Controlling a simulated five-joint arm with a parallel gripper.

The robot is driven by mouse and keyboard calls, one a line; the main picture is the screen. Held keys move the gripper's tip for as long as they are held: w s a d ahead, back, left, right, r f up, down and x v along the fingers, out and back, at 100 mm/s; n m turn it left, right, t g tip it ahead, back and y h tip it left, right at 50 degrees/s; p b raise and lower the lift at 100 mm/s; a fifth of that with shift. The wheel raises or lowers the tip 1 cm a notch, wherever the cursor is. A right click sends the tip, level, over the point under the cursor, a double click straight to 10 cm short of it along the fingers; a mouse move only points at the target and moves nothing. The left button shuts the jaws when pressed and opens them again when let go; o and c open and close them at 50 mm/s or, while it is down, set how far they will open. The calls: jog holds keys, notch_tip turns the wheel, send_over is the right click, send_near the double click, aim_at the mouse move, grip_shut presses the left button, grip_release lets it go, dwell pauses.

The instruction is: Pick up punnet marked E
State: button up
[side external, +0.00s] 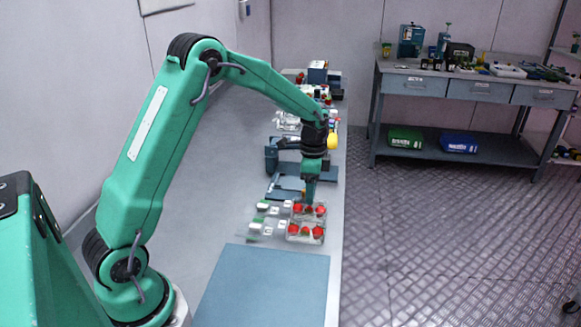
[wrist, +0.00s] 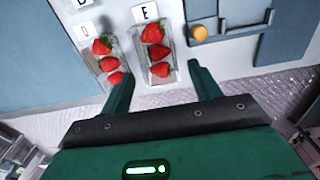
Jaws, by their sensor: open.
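The punnet marked E (wrist: 146,60) is a clear tray with a row of red strawberries, and its white E label (wrist: 145,12) sits at its far end in the wrist view. My gripper (wrist: 160,70) is open, with one finger on each side of the near end of this punnet. In the side external view my gripper (side external: 309,201) points down over the farther of two strawberry punnets, which its fingers partly hide. I cannot tell whether the fingers touch it.
A second strawberry punnet (wrist: 93,62) stands close on the left, its label hard to read. A blue-grey fixture (wrist: 236,28) with an orange round knob (wrist: 200,33) lies to the right. A flat blue mat (side external: 262,285) covers the near bench.

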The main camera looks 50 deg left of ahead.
aim_at(310, 208)
jog(key=shift+s+f, duration=0.2)
jog(key=shift+f, duration=3.05)
jog(key=c, duration=0.8)
